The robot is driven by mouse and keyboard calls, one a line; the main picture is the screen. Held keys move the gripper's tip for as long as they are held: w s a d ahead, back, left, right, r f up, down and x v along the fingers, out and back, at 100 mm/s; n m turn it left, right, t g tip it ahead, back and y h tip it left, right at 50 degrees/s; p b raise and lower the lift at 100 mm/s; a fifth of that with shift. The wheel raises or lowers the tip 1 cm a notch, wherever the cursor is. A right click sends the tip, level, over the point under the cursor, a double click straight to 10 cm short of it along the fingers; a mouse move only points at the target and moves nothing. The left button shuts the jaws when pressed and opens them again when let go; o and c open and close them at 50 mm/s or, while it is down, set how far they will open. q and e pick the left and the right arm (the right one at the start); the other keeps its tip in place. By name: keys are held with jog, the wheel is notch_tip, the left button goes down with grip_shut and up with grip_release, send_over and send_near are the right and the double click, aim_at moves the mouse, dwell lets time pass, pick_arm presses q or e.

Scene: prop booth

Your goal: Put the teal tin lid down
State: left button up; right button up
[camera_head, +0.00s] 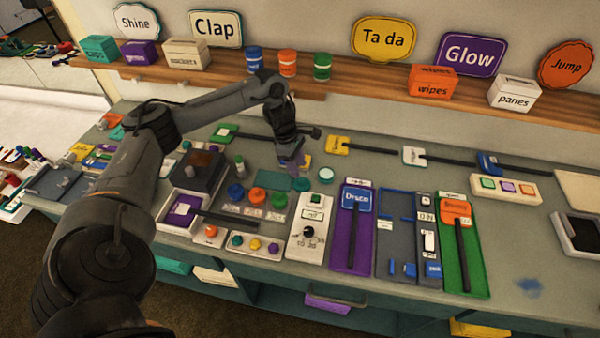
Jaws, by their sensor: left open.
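My left arm reaches in from the left, and its gripper (293,158) points down over the middle of the bench, small and dark in the picture. Its jaws are open. A small round teal piece with a paler top (326,175), which looks like the tin lid, lies on the bench just right of and nearer than the gripper, apart from it. A flat teal patch (272,181) lies below the gripper, and a smaller teal round piece (301,184) sits beside it. My right gripper is not in view.
Blue (237,192) and orange (257,196) round pieces sit close by at left. A white dial box (310,228), a purple slider board (353,228) and a green one (464,246) stand in front. The back shelf (385,78) holds tins and boxes. The bench's front right is mostly clear.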

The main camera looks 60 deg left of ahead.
pick_arm(q)
jog(key=p+v, duration=0.3)
jog(key=v, duration=0.4)
jog(key=shift+r, duration=0.15)
